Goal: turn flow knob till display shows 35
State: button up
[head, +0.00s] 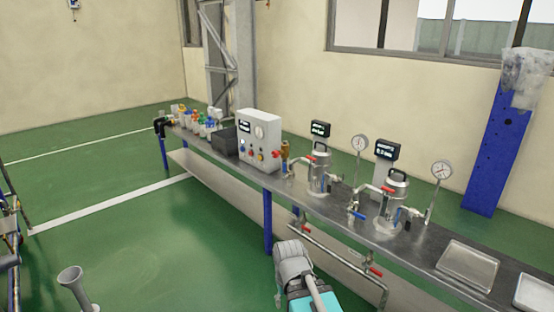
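A white control box (262,122) stands on the long metal bench, left of the two metal vessels. A small dark display (244,127) is on the upper left of its front, too small to read. A round pale dial or knob (259,132) is at its upper right. Several small coloured knobs or buttons (262,155) run along its lower front. I cannot tell which one is the flow knob. My arm, grey and teal, shows at the bottom centre, in front of the bench and apart from the box. My gripper's fingers are not in view.
On the metal bench (330,213) stand a left vessel (319,178) and a right vessel (392,205), with gauges, dark displays and red-handled valves. A dark bin (224,140) and coloured bottles are left of the box. Trays (468,265) lie at right. Green floor in front is open.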

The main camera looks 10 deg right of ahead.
aim_at(275, 154)
jog(key=z, duration=0.2)
jog(key=i, duration=1.35)
jog(key=u, duration=0.55)
